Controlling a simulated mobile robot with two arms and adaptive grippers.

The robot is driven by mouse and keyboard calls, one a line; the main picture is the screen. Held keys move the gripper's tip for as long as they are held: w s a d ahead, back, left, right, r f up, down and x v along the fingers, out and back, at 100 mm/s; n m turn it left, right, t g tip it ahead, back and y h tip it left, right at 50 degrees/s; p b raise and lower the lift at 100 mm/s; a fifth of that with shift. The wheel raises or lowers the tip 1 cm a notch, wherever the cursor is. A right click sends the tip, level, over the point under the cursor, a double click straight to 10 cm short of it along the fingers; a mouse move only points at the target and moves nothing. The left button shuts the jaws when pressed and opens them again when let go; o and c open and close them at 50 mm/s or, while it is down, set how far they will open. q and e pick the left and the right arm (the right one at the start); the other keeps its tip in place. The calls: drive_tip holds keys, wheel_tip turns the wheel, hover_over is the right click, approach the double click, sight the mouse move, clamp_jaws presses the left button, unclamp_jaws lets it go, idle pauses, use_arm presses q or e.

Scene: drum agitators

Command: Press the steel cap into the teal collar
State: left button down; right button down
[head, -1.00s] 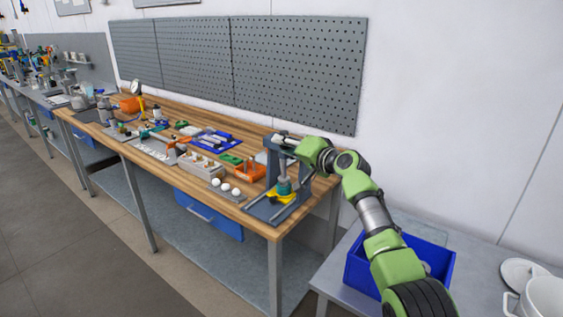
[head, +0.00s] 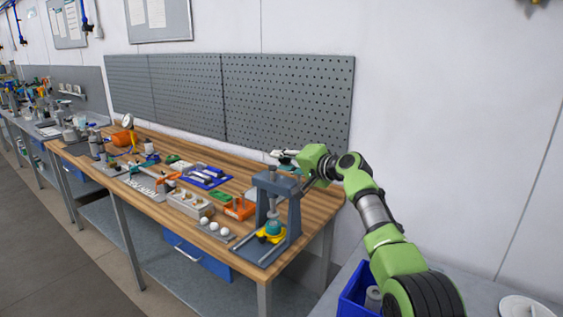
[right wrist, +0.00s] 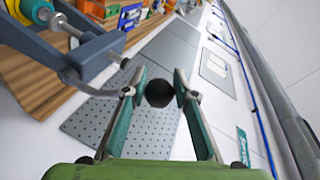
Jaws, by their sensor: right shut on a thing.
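The teal collar (head: 274,228) sits in a yellow holder (head: 268,238) at the base of the grey arbor press (head: 276,186), on the near right corner of the bench. The press ram stands above the collar. My right gripper (head: 282,156) is behind and above the press head. In the right wrist view, its fingers (right wrist: 158,94) are closed on the black ball knob (right wrist: 158,93) of the press lever (right wrist: 88,88). The press ram (right wrist: 62,24) shows at upper left there. My left gripper is out of view.
White balls on a grey plate (head: 229,238), an orange tray (head: 238,211) and a beige block (head: 188,209) stand left of the press. A blue bin (head: 350,296) is below at the right. A pegboard (head: 290,100) hangs on the wall behind.

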drive_tip(key=shift+w+d+r, duration=0.15)
drive_tip(key=shift+d+r, duration=0.1)
drive_tip(key=shift+r, duration=0.2)
drive_tip(key=shift+w+d+r, duration=0.1)
drive_tip(key=shift+d+r, duration=0.15)
drive_tip(key=shift+r, duration=0.2)
drive_tip(key=c, duration=1.7)
unclamp_jaws()
drive_tip(key=shift+o, duration=0.7)
drive_tip(key=shift+w+a, duration=0.1)
drive_tip(key=shift+a, duration=0.05)
drive_tip(key=shift+f, duration=0.1)
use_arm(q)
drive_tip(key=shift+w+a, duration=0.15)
use_arm(e)
drive_tip(key=shift+d+f, duration=0.1)
drive_tip(key=shift+d, duration=0.15)
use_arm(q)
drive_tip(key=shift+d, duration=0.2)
use_arm(e)
drive_tip(key=s+a+v, duration=0.1)
drive_tip(key=v, duration=1)
drive_tip(key=shift+f, duration=0.3)
